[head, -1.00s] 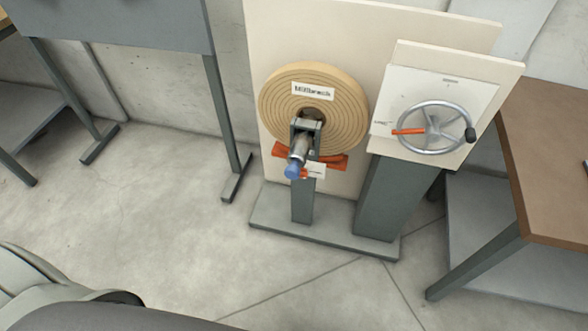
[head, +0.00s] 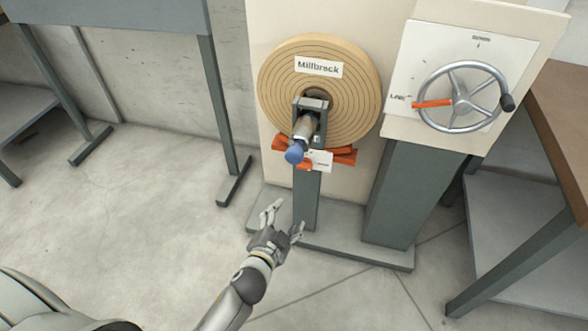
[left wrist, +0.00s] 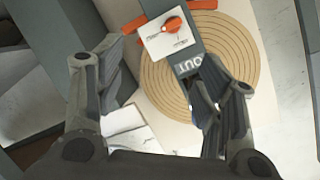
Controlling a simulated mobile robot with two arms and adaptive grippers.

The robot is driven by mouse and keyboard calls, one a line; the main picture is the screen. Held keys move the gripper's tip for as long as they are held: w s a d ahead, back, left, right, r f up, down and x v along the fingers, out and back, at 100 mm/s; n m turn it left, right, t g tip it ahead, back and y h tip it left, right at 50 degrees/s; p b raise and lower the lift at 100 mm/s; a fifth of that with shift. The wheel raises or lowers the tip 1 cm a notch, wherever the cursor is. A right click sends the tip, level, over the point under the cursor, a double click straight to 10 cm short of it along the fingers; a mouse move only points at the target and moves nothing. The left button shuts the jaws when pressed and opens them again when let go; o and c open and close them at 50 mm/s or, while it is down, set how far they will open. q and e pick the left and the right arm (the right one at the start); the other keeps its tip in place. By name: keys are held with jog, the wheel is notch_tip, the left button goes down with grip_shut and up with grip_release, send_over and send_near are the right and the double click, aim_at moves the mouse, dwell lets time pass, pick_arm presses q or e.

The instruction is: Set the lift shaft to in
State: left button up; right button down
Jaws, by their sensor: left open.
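The lift shaft (head: 305,127) is a grey metal rod with a blue knob (head: 295,152) on its near end. It sticks out from the centre of the tan spiral roll (head: 345,95), under a dark bracket. A white card with an orange pointer (head: 320,161) hangs beside the knob; the card also shows in the left wrist view (left wrist: 152,45). Near it there, "OUT" (left wrist: 187,68) is lettered on a grey part. My left gripper (head: 284,219) is open and empty, below the knob and apart from it. The blue knob does not show in the left wrist view. My right gripper is out of view.
Orange bars (head: 343,156) stick out below the roll. A brown-topped table (head: 565,110) is at the right, and a grey-legged stand (head: 222,120) at the left. Floor in front is clear.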

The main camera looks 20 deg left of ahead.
aim_at(293, 159)
pick_arm(q)
notch_tip(293, 159, up, 11)
jog(key=w+t+b, duration=0.1)
jog(key=t+b, duration=0.2)
jog(key=t, duration=0.1)
jog(key=shift+m+y, duration=0.3)
jog(key=shift+y, duration=0.1)
jog(key=w, duration=0.7)
jog(key=w+a, duration=0.1)
jog(key=w, duration=0.3)
jog(key=shift+a+r, duration=0.1)
jog(key=shift+r, duration=0.1)
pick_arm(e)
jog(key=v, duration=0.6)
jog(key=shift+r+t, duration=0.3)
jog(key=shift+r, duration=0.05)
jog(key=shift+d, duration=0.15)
